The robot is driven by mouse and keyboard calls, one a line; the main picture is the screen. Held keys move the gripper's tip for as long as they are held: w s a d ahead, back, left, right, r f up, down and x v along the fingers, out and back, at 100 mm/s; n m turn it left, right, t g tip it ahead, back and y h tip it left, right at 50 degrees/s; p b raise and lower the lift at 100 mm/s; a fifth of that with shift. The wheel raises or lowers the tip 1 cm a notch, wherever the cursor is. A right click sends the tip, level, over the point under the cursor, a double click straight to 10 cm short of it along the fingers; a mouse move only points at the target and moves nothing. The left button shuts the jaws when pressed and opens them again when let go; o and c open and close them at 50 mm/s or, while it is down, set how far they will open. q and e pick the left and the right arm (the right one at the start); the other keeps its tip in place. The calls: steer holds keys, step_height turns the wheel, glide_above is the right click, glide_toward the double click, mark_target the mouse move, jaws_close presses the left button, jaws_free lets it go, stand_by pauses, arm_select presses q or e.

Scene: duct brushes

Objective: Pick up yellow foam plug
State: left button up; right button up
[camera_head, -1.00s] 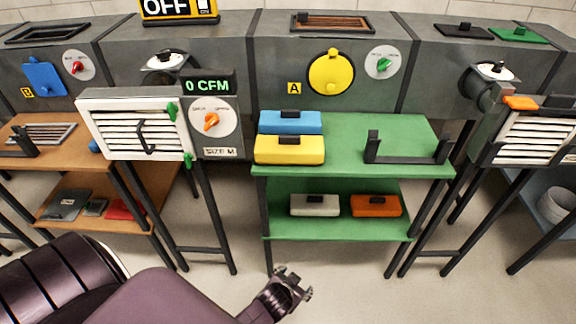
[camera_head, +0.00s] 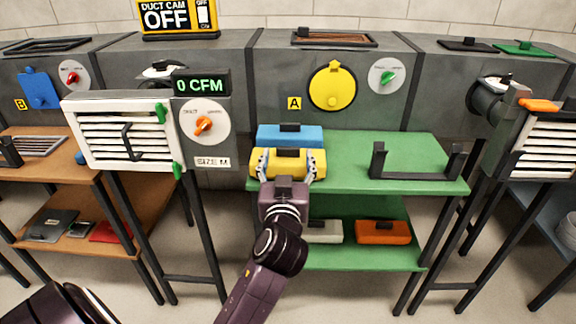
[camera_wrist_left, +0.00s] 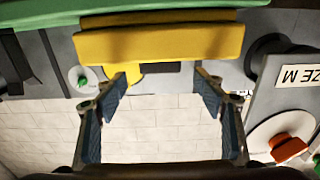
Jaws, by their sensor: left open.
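The yellow foam plug (camera_head: 319,163) with a dark handle lies on the green table's top shelf, in front of a blue plug (camera_head: 308,137). My left gripper (camera_head: 287,169) is at the plug's front side, with its fingers spread to either side of the handle. In the left wrist view the yellow plug (camera_wrist_left: 160,42) spans the top, just beyond the fingertips of my open left gripper (camera_wrist_left: 160,80). Nothing is between the fingers. Whether they touch the plug cannot be told. My right gripper is not in view.
The green table (camera_head: 350,180) has a black cradle (camera_head: 415,172) to the right. White (camera_head: 325,231) and orange (camera_head: 383,232) plugs lie on its lower shelf. A white louvred grille (camera_head: 122,135) stands close on the left. The duct with a yellow disc (camera_head: 332,86) is behind.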

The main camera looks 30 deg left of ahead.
mark_target(288, 150)
arm_select(q)
steer(key=x, duration=0.5)
steer(key=shift+f, duration=0.2)
steer(key=shift+d, duration=0.1)
steer(key=shift+s, duration=0.1)
steer(key=c, duration=1.3)
